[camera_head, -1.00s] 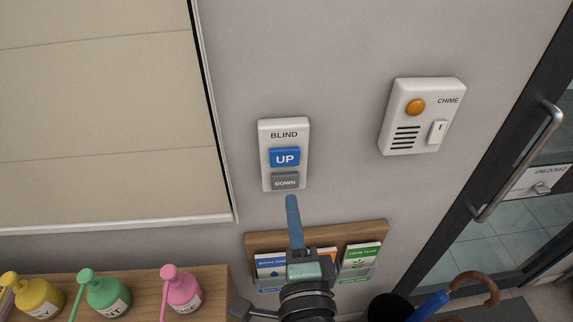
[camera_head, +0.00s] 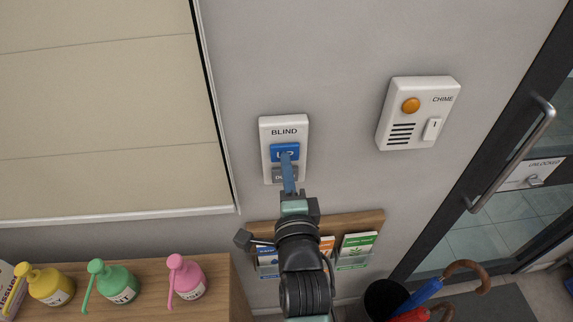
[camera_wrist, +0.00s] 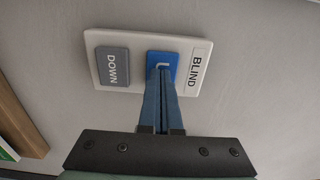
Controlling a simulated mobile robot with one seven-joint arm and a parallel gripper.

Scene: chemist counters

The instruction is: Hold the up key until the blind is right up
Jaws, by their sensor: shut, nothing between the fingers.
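The blind switch (camera_head: 302,134) is a white wall plate marked BLIND, with a blue UP key (camera_head: 280,150) above a grey DOWN key (camera_head: 278,175). It also shows sideways in the wrist view, with the UP key (camera_wrist: 174,58) beside the DOWN key (camera_wrist: 113,67). My gripper (camera_head: 286,158) is shut and empty; its blue fingertips lie over the UP key and hide part of its lettering. I cannot tell whether they touch or press it. The beige blind (camera_head: 100,110) hangs at the left, its pale bottom bar (camera_head: 120,215) low in view.
A chime box (camera_head: 419,112) is on the wall to the right, before a dark-framed door (camera_head: 500,160). Below are a leaflet rack (camera_head: 375,222), a wooden counter (camera_head: 218,275) with pump bottles (camera_head: 187,277), and umbrellas (camera_head: 425,293) in a dark stand. The wall around the switch is clear.

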